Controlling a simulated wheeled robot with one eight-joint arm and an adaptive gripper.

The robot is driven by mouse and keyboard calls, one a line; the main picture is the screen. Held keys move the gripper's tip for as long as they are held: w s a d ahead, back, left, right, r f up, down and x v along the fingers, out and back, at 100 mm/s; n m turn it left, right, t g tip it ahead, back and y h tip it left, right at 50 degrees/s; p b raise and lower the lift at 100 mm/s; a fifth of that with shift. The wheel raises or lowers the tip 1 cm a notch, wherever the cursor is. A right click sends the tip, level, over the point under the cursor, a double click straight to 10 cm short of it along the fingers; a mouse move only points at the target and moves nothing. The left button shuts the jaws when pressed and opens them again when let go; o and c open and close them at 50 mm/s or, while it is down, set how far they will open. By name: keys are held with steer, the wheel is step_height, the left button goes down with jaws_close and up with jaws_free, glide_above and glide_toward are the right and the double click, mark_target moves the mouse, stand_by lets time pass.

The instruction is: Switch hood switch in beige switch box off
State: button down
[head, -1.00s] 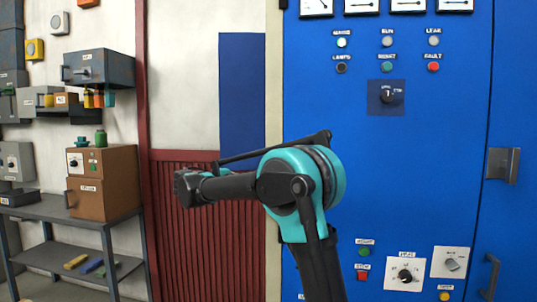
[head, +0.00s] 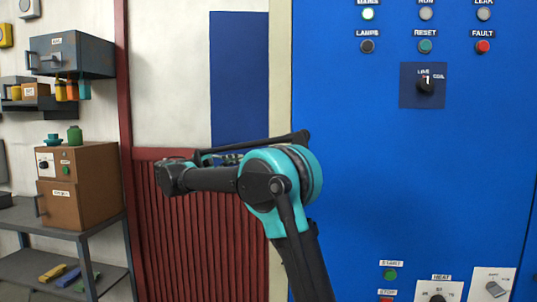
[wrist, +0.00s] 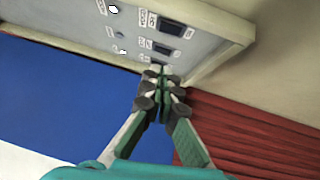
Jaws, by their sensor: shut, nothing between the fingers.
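A beige switch box (wrist: 205,22) fills the top of the wrist view, its pale grey panel seen at a slant. Two dark rocker switches (wrist: 170,28) and (wrist: 161,48) sit on it with small labels beside them. The labels are too blurred and turned to tell surely which is the hood switch. Two small white lamps or buttons (wrist: 113,9) are further left on the panel. My gripper (wrist: 163,80) is shut and empty, its fingertips close below the lower rocker at the panel's near edge. I cannot tell whether they touch. The box is not clearly visible in the head view.
A blue cabinet (head: 345,180) with lamps and knobs stands right of my arm. Red slatted panelling (head: 215,250) is behind my arm. A shelf (head: 30,216) with a brown box (head: 100,195) stands at the left. A blue wall panel (wrist: 60,105) shows beneath the switch box.

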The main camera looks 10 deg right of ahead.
steer(key=s+d+x, duration=0.1)
steer(key=s+x, duration=0.1)
steer(key=x, duration=1)
steer(key=shift+d+r, duration=0.15)
steer(key=shift+d, duration=0.3)
steer(key=shift+s+d, duration=0.1)
steer(key=shift+d+r, duration=0.1)
steer(key=shift+d, duration=0.05)
